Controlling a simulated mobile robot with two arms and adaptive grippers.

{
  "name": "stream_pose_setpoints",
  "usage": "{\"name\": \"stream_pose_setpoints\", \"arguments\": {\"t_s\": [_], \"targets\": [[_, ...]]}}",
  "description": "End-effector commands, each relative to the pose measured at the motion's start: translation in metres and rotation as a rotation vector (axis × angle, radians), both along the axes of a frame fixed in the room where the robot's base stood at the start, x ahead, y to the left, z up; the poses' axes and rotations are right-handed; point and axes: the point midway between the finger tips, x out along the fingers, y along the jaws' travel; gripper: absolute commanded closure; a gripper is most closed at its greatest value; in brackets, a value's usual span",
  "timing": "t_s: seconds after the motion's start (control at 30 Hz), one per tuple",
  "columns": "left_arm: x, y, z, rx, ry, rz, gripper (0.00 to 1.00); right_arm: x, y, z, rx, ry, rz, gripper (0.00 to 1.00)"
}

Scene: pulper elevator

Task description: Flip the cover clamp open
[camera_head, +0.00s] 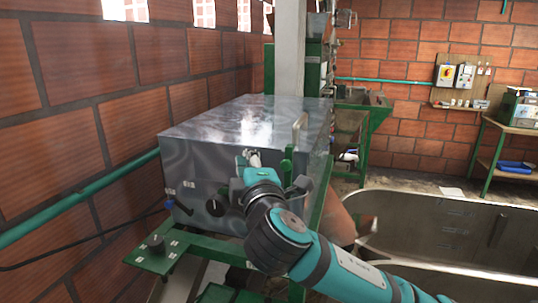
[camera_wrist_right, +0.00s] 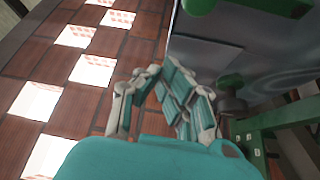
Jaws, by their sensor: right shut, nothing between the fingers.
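A grey metal cover (camera_head: 240,125) sits on a green frame, with its box-like front facing me. A green upright lever (camera_head: 288,165) stands at its front right corner and looks like the cover clamp; I cannot tell its exact state. My right gripper (camera_head: 250,158) is in front of the cover's upper front face, left of the lever and apart from it. Its fingers are shut and empty. In the right wrist view, the gripper's fingers (camera_wrist_right: 160,78) are beside the grey metal cover (camera_wrist_right: 205,48). A green part (camera_wrist_right: 230,82) and a dark round knob (camera_wrist_right: 231,104) show beyond them. My left gripper is not in view.
A brick wall (camera_head: 90,110) with a teal pipe (camera_head: 80,205) runs along the left. A green frame arm (camera_head: 165,255) juts out at the front left. A grey metal tank (camera_head: 440,225) stands at the right. A workbench (camera_head: 515,125) is at the far right.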

Motion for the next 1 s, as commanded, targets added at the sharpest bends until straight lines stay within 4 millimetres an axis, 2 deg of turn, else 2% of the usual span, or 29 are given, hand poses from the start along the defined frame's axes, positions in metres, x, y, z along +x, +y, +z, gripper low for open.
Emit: {"name": "stream_pose_setpoints", "arguments": {"t_s": [0.03, 0.23, 0.73, 1.0], "targets": [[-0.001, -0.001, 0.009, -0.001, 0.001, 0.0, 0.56, -0.002, -0.013, 0.001, -0.003, 0.001, -0.005, 1.0], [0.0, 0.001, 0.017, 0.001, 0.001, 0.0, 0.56, -0.006, -0.034, -0.004, -0.002, 0.0, -0.003, 1.0], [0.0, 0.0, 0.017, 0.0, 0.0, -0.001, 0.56, -0.007, -0.039, -0.007, 0.002, -0.001, -0.002, 1.0], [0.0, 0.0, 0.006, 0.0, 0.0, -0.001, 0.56, -0.008, -0.043, -0.007, 0.051, -0.016, -0.002, 1.0]]}}
